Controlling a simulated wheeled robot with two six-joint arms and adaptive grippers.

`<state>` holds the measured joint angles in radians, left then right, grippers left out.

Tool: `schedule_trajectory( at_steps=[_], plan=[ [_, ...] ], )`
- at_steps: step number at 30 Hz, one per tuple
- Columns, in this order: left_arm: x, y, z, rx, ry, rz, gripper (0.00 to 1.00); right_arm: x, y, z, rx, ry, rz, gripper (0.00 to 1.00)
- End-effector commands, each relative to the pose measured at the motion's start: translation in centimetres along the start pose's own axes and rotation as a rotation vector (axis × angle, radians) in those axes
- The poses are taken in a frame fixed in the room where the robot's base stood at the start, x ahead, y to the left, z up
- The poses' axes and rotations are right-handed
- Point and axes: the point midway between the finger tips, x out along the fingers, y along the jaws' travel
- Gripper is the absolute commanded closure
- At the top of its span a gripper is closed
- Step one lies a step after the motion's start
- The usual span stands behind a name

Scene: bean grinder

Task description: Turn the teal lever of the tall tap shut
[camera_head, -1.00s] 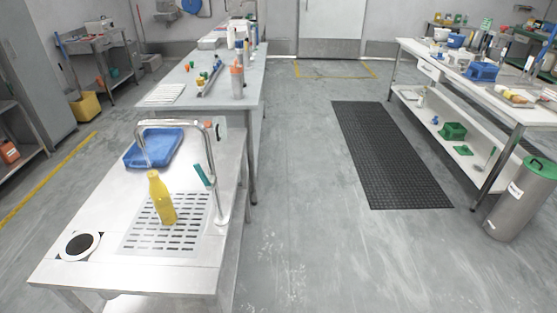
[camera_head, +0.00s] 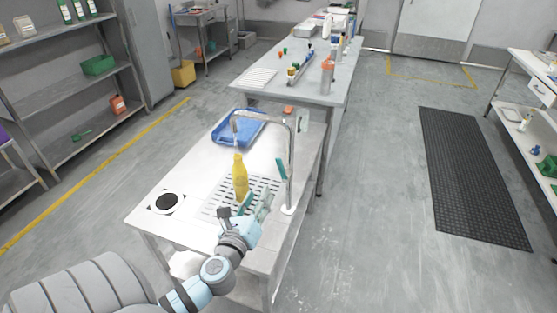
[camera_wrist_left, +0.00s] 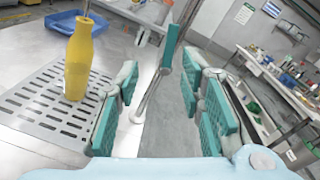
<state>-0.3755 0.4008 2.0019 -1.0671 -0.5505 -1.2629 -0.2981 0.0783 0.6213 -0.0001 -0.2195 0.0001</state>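The tall tap (camera_head: 290,160) rises from the right side of the steel sink bench, its spout bending left. Its teal lever (camera_head: 281,169) sticks out tilted from the post; in the left wrist view the teal lever (camera_wrist_left: 171,47) stands ahead between the finger lines. A yellow bottle (camera_head: 240,178) stands upright on the slotted drain under the spout; the yellow bottle (camera_wrist_left: 79,62) is left of the fingers in the wrist view. My left gripper (camera_head: 255,205) is open and empty, just nearer than the lever and apart from it. My right gripper is not in view.
A blue tray (camera_head: 238,130) lies on the bench behind the bottle. A round dark opening (camera_head: 167,202) is at the bench's front left. The slotted drain (camera_head: 218,202) surrounds the bottle's foot. A second table (camera_head: 318,92) with several items stands beyond; open floor lies right.

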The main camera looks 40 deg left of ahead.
Motion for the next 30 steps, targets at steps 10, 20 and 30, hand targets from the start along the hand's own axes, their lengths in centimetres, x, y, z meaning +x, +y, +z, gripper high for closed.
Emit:
schedule_trajectory(
  at_steps=[10, 20, 30],
  plan=[
    [6.8, -1.7, 1.2, 0.158, -0.034, -0.061, 0.65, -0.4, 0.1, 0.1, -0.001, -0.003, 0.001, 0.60],
    [14.0, -2.0, 1.1, 0.155, -0.030, -0.059, 0.65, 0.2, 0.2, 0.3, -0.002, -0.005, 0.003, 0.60],
    [14.8, -2.1, 1.1, 0.154, -0.029, -0.061, 0.65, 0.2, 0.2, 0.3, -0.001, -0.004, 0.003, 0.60]
  ],
)
